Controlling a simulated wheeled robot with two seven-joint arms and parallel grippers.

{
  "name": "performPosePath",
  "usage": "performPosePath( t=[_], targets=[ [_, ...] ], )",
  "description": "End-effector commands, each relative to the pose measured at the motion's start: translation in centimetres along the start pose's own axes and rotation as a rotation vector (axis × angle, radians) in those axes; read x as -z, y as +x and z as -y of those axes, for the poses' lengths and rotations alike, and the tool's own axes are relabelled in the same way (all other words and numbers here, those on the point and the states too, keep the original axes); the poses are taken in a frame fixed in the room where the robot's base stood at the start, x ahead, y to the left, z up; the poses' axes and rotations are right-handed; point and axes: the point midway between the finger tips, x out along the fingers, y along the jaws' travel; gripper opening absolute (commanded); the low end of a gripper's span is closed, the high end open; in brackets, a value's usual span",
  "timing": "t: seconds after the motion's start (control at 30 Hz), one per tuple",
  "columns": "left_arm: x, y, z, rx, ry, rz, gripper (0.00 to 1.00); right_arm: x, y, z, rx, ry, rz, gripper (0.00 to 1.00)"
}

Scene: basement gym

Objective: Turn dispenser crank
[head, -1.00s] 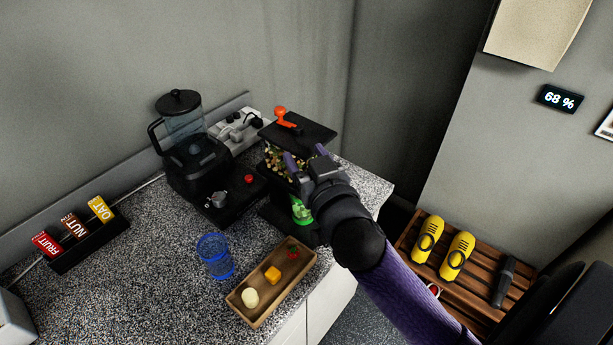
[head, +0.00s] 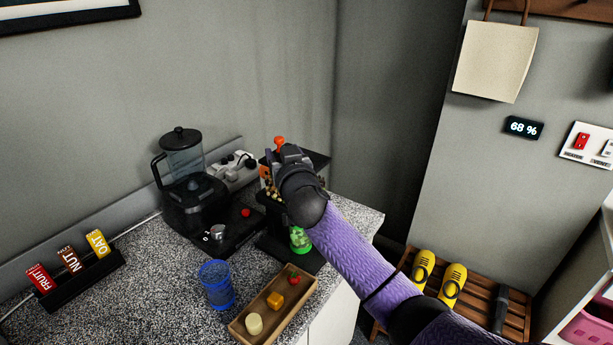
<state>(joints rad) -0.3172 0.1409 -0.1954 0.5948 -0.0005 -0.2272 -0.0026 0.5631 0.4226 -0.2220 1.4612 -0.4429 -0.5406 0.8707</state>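The dispenser (head: 319,159) stands at the right end of the counter, with a black top and mixed pieces behind a clear front. Its orange crank (head: 280,142) shows just above my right gripper (head: 283,157), with another orange patch lower on the left. My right arm comes in from the right, and the gripper is at the dispenser's upper front, hiding much of it. The fingertips are hidden, so I cannot tell whether they touch the crank. A green container (head: 299,240) stands low at the dispenser's base. My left gripper is not in view.
A blue glass (head: 216,285), a wooden tray (head: 250,336) with small items and a rack of labelled bars (head: 80,285) are in front. A slatted bench holds yellow shoes (head: 453,280).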

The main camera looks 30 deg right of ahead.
Motion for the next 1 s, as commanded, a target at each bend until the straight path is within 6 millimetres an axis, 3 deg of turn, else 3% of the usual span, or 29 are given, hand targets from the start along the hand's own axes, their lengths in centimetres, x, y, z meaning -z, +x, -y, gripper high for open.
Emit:
performPosePath(
  t=[0.03, 0.07, 0.3, 0.5, 0.87, 1.0],
  targets=[
    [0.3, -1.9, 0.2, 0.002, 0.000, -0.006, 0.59, 1.3, -0.2, -0.5, 0.057, -0.014, -0.003, 0.63],
    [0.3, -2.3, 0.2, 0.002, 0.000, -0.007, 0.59, 1.2, -0.3, -0.7, 0.097, -0.013, 0.000, 0.63],
    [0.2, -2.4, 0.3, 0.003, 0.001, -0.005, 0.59, 0.2, -6.6, -1.0, 0.125, 0.005, 0.005, 0.63],
    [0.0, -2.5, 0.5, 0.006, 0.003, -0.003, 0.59, 0.2, -9.7, -1.4, 0.122, 0.004, 0.004, 0.63],
    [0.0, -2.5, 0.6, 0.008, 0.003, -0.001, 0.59, 0.3, -10.3, -1.5, 0.120, 0.002, 0.002, 0.65],
    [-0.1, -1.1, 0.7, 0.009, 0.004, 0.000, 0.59, 0.6, -9.2, -2.3, 0.040, -0.002, -0.049, 0.65]
  ],
)
